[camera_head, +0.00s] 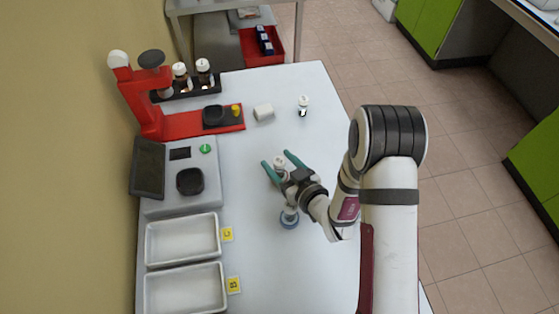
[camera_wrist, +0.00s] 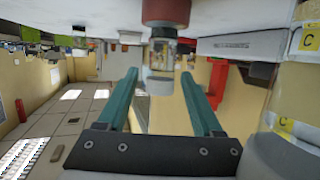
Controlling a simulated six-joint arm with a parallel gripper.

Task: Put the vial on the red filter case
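A clear vial with a white cap (camera_head: 280,161) stands upright on the table's middle, between the fingertips of my gripper (camera_head: 276,158). My gripper is open, with a gap on both sides of the vial. The wrist view is upside down; there the vial (camera_wrist: 161,58) shows between the teal fingers (camera_wrist: 158,75). A brownish-red round piece (camera_wrist: 166,11) meets its lower end, perhaps the red filter case; I cannot tell whether the vial is on it or behind it. A second white-capped vial (camera_head: 303,102) stands farther back. A blue-grey round case (camera_head: 289,220) lies below my gripper.
A red stand (camera_head: 175,123) with a black rack of bottles (camera_head: 185,89) is at the back left. A grey device (camera_head: 172,200) and two white trays (camera_head: 182,240) line the left side. The table's right part is clear.

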